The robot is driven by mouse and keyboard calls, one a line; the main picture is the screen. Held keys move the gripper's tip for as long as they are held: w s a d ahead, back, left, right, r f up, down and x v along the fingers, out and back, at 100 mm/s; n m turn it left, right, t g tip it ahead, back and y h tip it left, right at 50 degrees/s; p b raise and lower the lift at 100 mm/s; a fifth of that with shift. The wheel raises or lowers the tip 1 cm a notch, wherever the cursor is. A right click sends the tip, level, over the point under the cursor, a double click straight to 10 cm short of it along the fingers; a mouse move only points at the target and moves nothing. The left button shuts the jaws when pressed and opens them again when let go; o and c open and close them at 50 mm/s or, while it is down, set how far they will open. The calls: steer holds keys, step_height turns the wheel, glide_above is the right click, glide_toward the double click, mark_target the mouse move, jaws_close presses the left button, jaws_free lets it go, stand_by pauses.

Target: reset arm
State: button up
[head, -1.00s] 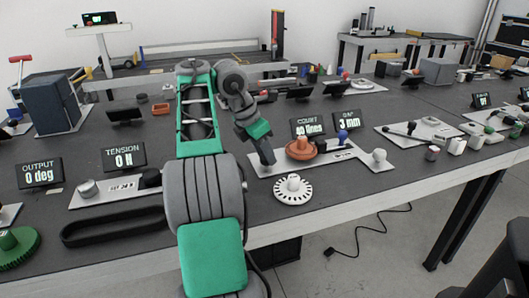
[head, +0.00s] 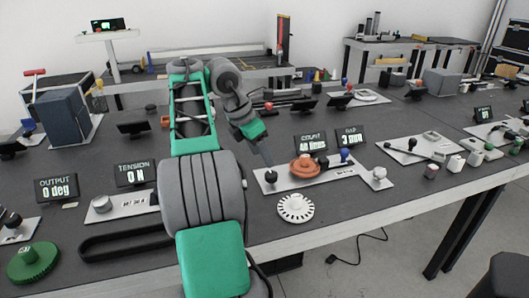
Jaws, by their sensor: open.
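My arm reaches forward over the dark bench, with grey joints and green panels. My gripper (head: 268,169) points down at the left end of a white base plate (head: 325,179). It is open, and no object shows in it; its fingers are small and thin here. A black knob (head: 271,177) is right by the fingertips; I cannot tell whether they touch. An orange disc (head: 305,166) sits on the same plate, to the right of the gripper. A white slotted disc (head: 295,208) lies in front of the plate, near the bench edge.
COUNT (head: 312,142) and GAP (head: 350,136) displays stand behind the plate. A black belt loop (head: 118,240) and a green gear (head: 33,262) lie to the left. A blue-grey box (head: 62,117) stands at the back left. More plates with knobs (head: 411,149) are to the right.

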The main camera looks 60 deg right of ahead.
stand_by(0.3)
steer(key=w+a+r+n+t+p, duration=0.1)
steer(key=w+a+r+n+p, duration=0.25)
steer(key=a+n, duration=0.45)
steer(key=w+a+r+n+t+p, duration=0.1)
steer(key=w+a+r+n+p, duration=0.3)
steer(key=n, duration=0.8)
steer(key=w+a+r+n+t+p, duration=0.15)
steer(key=w+a+n+p, duration=0.3)
steer(key=n, duration=0.45)
steer(key=s+a+f+n+t+y+p, duration=0.1)
steer(key=a+n+p, duration=0.3)
steer(key=a+n, duration=1.1)
steer(key=s+a+f+n+t+y+p, duration=0.1)
steer(key=a+n+p, duration=0.4)
steer(key=a+n, duration=0.9)
steer(key=shift+s+a+f+n+y, duration=0.4)
steer(key=shift+s+f+n+y, duration=0.35)
steer(key=shift+s+n+y, duration=0.35)
